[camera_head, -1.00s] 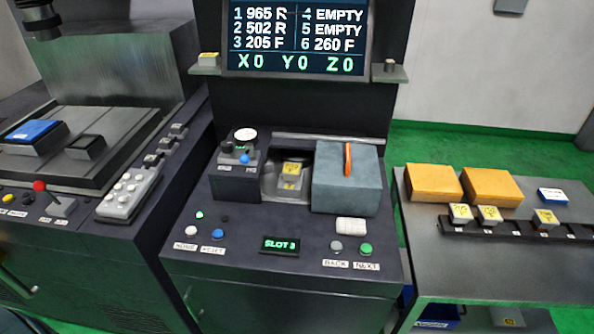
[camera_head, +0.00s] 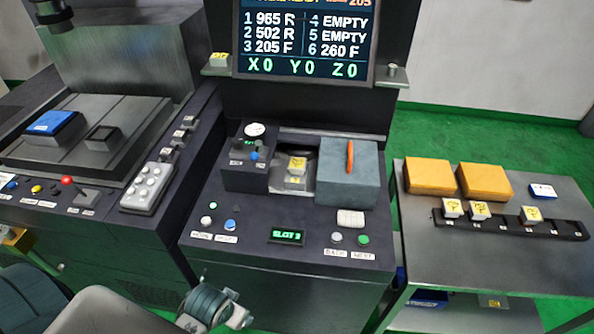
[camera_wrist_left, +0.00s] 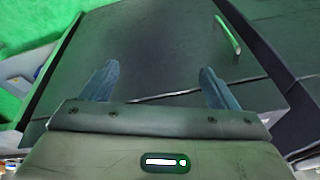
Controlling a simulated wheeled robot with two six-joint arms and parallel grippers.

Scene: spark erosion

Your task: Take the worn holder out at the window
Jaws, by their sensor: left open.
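A holder with a yellow label (camera_head: 297,165) sits in the window, the recess between the gauge block (camera_head: 246,178) and the grey-blue cover (camera_head: 346,184) with an orange handle. The small panel display (camera_head: 287,236) reads SLOT 3. The big screen (camera_head: 306,38) lists 3 as 205 F. My left gripper (camera_head: 232,310) is low at the front of the machine, below the panel and well short of the window. In the left wrist view its two fingers (camera_wrist_left: 158,85) are spread and empty over a dark cabinet surface. My right gripper is not in view.
A side table (camera_head: 450,262) at right bears two orange boxes (camera_head: 457,179) and a dark rack (camera_head: 510,224) with several yellow-labelled holders. Buttons line the panel's front, including a green one (camera_head: 363,240). Another machine (camera_head: 92,228) stands at left.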

